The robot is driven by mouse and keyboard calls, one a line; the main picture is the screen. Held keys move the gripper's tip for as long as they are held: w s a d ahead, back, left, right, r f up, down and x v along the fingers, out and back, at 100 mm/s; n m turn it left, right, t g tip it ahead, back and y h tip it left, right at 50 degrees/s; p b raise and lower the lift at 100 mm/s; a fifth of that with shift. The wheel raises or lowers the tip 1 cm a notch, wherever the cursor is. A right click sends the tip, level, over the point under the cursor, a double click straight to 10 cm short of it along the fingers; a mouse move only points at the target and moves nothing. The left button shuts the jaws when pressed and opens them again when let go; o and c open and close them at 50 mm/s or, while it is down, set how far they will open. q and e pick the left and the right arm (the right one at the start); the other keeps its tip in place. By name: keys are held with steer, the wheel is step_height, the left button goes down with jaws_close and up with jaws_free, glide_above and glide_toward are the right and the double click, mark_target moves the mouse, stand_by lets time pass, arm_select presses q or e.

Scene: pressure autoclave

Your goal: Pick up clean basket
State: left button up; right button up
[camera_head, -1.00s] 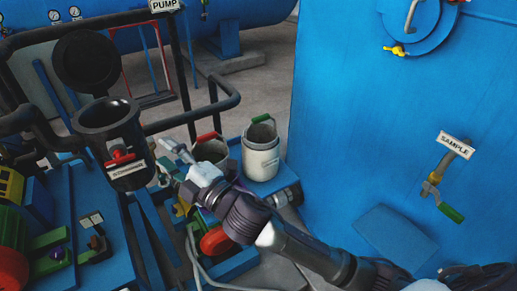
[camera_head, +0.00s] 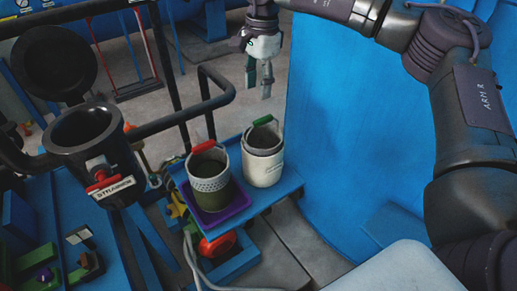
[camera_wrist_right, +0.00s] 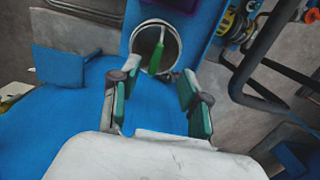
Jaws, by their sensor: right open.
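A basket (camera_head: 263,139) with a green handle (camera_head: 263,120) sits upright in a white container (camera_head: 262,168) on a small blue shelf. I take it for the clean basket, but I cannot read its label. My right gripper (camera_head: 258,82) is open and empty, pointing down above and behind this basket in the head view, apart from it. In the right wrist view the green handle (camera_wrist_right: 158,50) shows ahead, between and beyond the open fingers (camera_wrist_right: 156,92). My left gripper is in neither view.
A perforated basket with a red handle (camera_head: 210,185) stands on a purple tray (camera_head: 238,203) just left. A black open vessel (camera_head: 85,130) is farther left. Dark pipe railing (camera_head: 215,95) runs behind, and a large blue wall (camera_head: 340,120) stands to the right.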

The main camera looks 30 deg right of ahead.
mark_target(263, 118)
steer(key=shift+h, duration=0.4)
steer(key=f, duration=0.2)
steer(key=d+f+p, duration=0.1)
steer(key=f, duration=0.1)
steer(key=d+f+p, duration=0.1)
steer(key=f, duration=0.2)
steer(key=shift+s+d, duration=0.1)
steer(key=shift+f+p, duration=0.5)
steer(key=shift+f, duration=0.1)
steer(key=f, duration=0.1)
steer(key=f+p, duration=0.1)
steer(key=f, duration=0.1)
steer(key=shift+w+a+f, duration=0.25)
steer(key=shift+w+f, duration=0.05)
steer(key=shift+f, duration=0.3)
jaws_close()
